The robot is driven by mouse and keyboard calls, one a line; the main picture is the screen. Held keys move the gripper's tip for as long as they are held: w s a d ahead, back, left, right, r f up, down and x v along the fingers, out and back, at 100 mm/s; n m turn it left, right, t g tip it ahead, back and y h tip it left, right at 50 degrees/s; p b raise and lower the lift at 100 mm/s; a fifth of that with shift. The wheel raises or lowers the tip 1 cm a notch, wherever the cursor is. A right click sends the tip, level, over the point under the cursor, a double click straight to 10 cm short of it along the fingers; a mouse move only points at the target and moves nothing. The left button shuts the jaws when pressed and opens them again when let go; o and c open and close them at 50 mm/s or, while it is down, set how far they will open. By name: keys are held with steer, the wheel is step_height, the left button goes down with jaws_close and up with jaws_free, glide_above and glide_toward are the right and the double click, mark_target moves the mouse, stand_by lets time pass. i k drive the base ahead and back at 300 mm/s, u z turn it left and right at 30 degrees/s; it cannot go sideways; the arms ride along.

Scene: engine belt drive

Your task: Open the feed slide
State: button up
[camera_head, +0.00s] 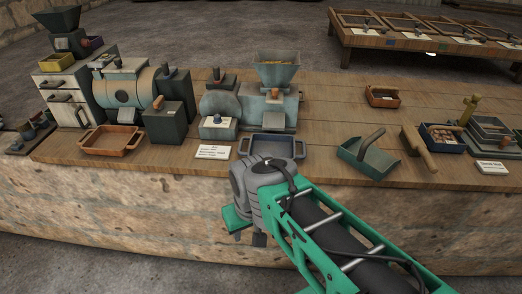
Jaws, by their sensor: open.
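A grey mill (262,112) with a grain-filled hopper (277,72) on top stands at the middle back of the bench. A small brown knob (274,92) shows on its front below the hopper; I cannot tell whether this is the feed slide's handle, or whether the slide is open. A blue-grey tray (296,147) sits in front of the mill, partly hidden by my arm. My gripper (246,237) is open and empty. It hangs low in front of the bench's stone face, apart from the mill.
A teal drum machine (128,87) and a brown tray (86,145) are to the left. A white card (213,152) lies near the front edge.

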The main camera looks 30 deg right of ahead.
mark_target(275, 96)
steer(key=k, duration=0.55)
steer(key=u, duration=0.45)
steer(key=i, duration=1.05)
steer(key=u, duration=0.65)
